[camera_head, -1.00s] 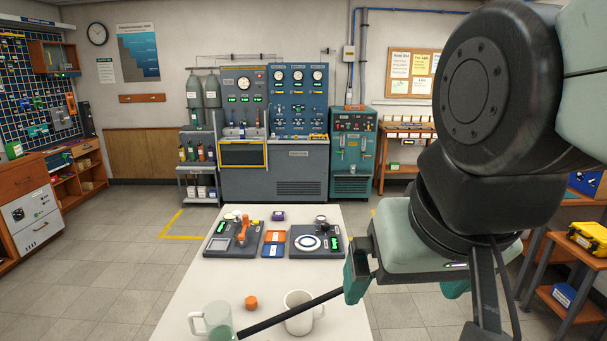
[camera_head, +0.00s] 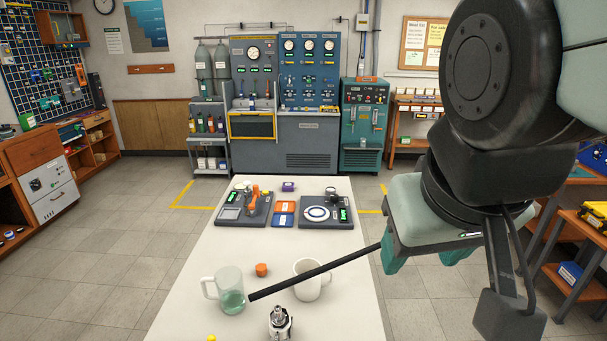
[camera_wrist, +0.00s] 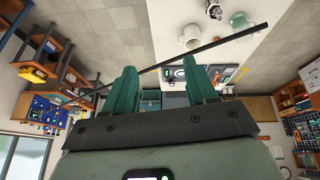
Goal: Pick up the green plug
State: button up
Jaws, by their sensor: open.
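I cannot make out a green plug in either current view. My gripper (camera_head: 422,258) is at the right of the head view, beyond the table's right edge, with its two teal fingers spread.
A long dark rod (camera_head: 315,272) slants above the table between the mugs and my gripper. A silver fitting (camera_head: 280,322) and an orange piece (camera_head: 261,270) are near the front. Two dark device panels (camera_head: 327,225) sit at the back. Table between is mostly clear.

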jog(key=w+a+f+n+g+h, duration=0.1)
jog(key=w+a+f+n, duration=0.35)
jog(key=f, duration=0.25)
jog(key=w+a+f+n+g+h, duration=0.1)
jog(key=w+a+f+n+g, duration=0.1)
jog(key=w+a+f+n, duration=0.45)
jog(key=s+a+f+n+y, duration=0.1)
jog(key=a+f+n, duration=0.1)
jog(key=f, duration=0.3)
jog(key=s+a+f+n+g, duration=0.1)
jog(key=s+a+f+n, duration=0.1)
jog(key=a+f, duration=0.2)
jog(key=s+a+f+n+g+y, duration=0.1)
jog(key=a+f, duration=0.3)
jog(key=f, duration=0.4)
jog(key=shift+s+a+n+y, duration=0.1)
jog(key=shift+s+n+y, duration=0.2)
jog(key=shift+s+n, duration=0.3)
notch_tip(320, 180, down, 5)
jog(key=shift+r, duration=0.1)
jog(key=shift+w+d+f, duration=0.15)
jog(key=shift+d+f, duration=0.05)
jog(key=shift+f, duration=1.3)
jog(key=shift+w+d+f, duration=0.1)
jog(key=shift+d+f, duration=0.05)
jog(key=shift+f, duration=1.35)
jog(key=shift+c, duration=0.3)
grip_shut()
